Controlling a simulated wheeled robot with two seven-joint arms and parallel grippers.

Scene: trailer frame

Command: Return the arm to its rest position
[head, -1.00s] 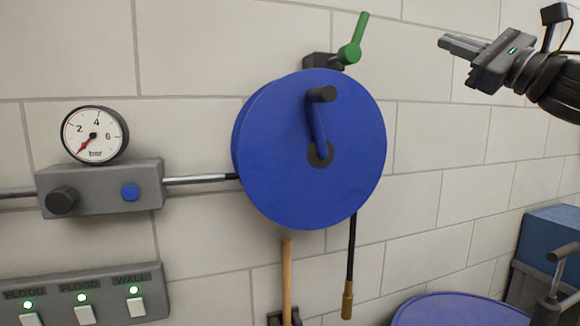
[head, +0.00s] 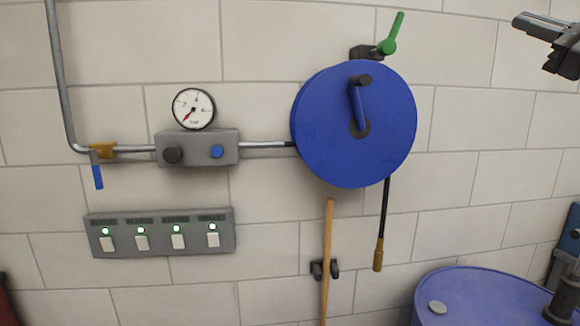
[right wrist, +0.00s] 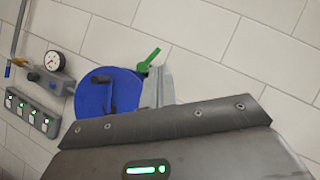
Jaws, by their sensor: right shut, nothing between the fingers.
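My right gripper (head: 540,24) shows at the upper right edge of the head view, shut and empty, in front of the wall and apart from everything on it. In the right wrist view its body fills the bottom and its closed fingers (right wrist: 160,86) point toward the wall. A blue hose reel (head: 340,130) with a crank is on the wall, left of the gripper; it also shows in the right wrist view (right wrist: 92,98). A green lever (head: 392,36) stands above the reel, tilted up to the right. My left gripper is not in view.
A regulator box (head: 230,148) with a gauge (head: 194,108) joins the reel by pipe. A switch panel (head: 160,248) with several lit switches is below. A wooden handle (head: 328,225) hangs in a clip. A blue drum (head: 470,305) stands lower right. The wall by the gripper is clear.

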